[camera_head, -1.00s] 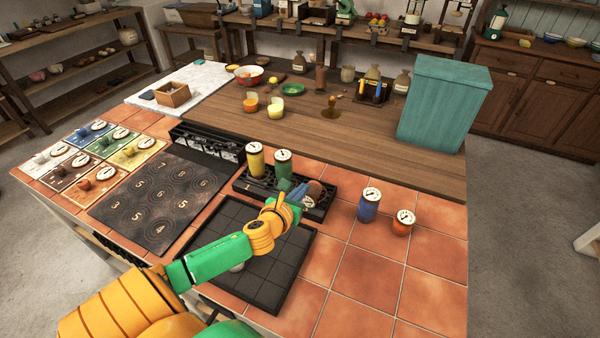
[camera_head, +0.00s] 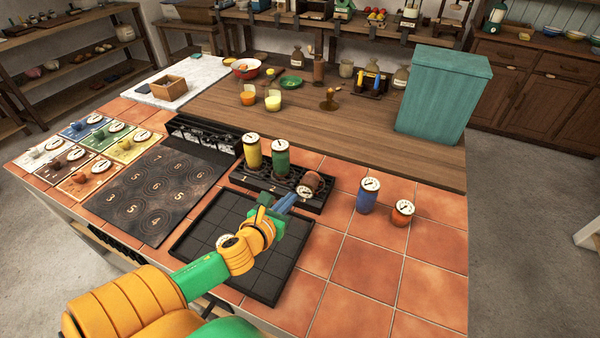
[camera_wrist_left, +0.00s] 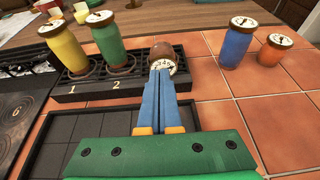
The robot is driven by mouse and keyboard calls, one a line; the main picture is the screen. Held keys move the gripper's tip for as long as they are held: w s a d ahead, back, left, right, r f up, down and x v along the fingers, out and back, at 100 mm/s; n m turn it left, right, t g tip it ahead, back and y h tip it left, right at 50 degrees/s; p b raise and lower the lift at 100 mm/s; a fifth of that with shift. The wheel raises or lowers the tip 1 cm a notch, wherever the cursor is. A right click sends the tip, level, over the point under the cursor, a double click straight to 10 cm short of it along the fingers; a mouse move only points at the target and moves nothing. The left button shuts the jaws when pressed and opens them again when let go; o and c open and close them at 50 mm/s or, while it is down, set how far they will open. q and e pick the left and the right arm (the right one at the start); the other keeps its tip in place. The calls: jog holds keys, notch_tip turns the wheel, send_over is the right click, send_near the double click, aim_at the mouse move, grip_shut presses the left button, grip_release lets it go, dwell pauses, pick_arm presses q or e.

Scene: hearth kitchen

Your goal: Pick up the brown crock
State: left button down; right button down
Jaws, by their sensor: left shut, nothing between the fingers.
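The brown crock (camera_head: 314,180) lies tipped over at the right end of the black numbered rack (camera_head: 252,184), its white dial lid turned toward my left gripper. In the left wrist view the brown crock (camera_wrist_left: 162,50) is just beyond the blue fingertips. My left gripper (camera_head: 294,196) is shut and empty, its tips close to the lid; I cannot tell whether they touch it. The yellow crock (camera_head: 252,155) and the green crock (camera_head: 281,160) stand upright in the rack to the left. My right gripper is not in view.
A blue crock (camera_head: 367,197) and an orange crock (camera_head: 402,213) stand on the tiles to the right. A black gridded tray (camera_head: 265,285) lies under my left arm, with a pale round item partly hidden. A teal box (camera_head: 445,100) stands behind. The front right tiles are clear.

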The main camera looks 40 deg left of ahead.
aim_at(309, 175)
pick_arm(q)
jog(key=w, duration=0.3)
jog(key=w+a, duration=0.1)
jog(key=w, duration=0.1)
jog(key=w+a, duration=0.1)
jog(key=w, duration=0.2)
jog(key=shift+w+p, duration=0.3)
jog(key=shift+w, duration=0.05)
jog(key=shift+w+f, duration=0.2)
jog(key=shift+f, duration=0.6)
jog(key=shift+s, duration=0.15)
